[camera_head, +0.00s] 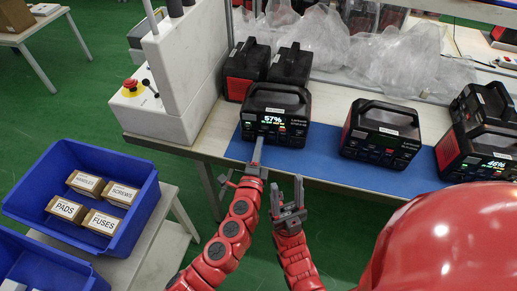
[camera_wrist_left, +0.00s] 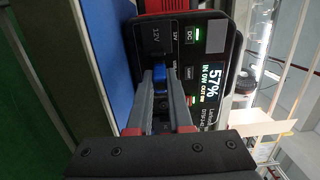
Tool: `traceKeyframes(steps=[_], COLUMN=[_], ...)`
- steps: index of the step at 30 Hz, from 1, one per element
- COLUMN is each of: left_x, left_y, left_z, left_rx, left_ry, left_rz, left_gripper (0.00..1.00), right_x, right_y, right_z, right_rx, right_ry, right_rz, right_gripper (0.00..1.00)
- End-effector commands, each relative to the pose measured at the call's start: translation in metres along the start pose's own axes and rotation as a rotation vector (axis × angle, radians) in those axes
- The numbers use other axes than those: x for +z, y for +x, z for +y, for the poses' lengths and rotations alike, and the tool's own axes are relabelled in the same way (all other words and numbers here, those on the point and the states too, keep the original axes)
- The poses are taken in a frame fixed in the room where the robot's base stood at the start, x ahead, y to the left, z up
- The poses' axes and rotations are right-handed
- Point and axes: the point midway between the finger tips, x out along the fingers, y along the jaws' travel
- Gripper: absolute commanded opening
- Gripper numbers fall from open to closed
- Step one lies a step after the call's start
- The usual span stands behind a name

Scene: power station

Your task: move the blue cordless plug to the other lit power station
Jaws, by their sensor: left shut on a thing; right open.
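A lit power station (camera_head: 292,101) reading 57% stands on the blue mat; it also fills much of the left wrist view (camera_wrist_left: 182,28). My left gripper (camera_head: 257,150) is at its front face, shut on the blue plug (camera_wrist_left: 159,72), which shows between the fingertips in the left wrist view. The plug is against or very close to the front panel; I cannot tell how deep it sits. The plug is hidden in the head view. Another lit power station (camera_head: 478,143), reading about 46%, stands at the right edge. My right gripper (camera_head: 288,190) is open and empty, below the table edge.
An unlit power station (camera_head: 381,131) stands between the two lit ones. Two more dark units (camera_head: 291,64) stand behind the 57% one. Bare blue mat (camera_head: 325,157) lies in front. A white machine with a red button (camera_head: 130,85) and a blue crate (camera_head: 140,205) are left.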

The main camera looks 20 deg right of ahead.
Motion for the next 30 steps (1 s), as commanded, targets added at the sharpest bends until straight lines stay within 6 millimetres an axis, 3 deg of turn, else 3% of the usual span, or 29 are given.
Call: traceKeyframes(steps=[22,23,24,28,30], left_x=[-0.0001,-0.0001,-0.0002,-0.0001,-0.0001], left_y=[0.0041,0.0043,0.0041,0.0040,0.0040], left_z=[0.0002,0.0001,-0.0001,0.0001,0.0001], left_rx=[0.000,0.000,0.000,0.000,0.000], left_ry=[-0.001,-0.001,-0.001,-0.001,-0.001], left_rz=[0.000,0.000,0.000,0.000,0.000], left_gripper=[0.00,0.20,0.27,0.51,0.53], right_x=[0.0003,0.0002,0.0002,0.0002,0.0003], right_y=[-0.0018,-0.0016,-0.0014,-0.0014,-0.0014], right_z=[-0.0001,-0.0001,-0.0001,-0.0001,-0.0001], right_rx=[0.000,0.000,0.000,0.000,0.000], right_ry=[0.000,0.000,0.000,0.000,0.000], right_rz=[0.000,0.000,0.000,0.000,0.000], right_gripper=[0.50,0.50,0.50,0.50,0.50])
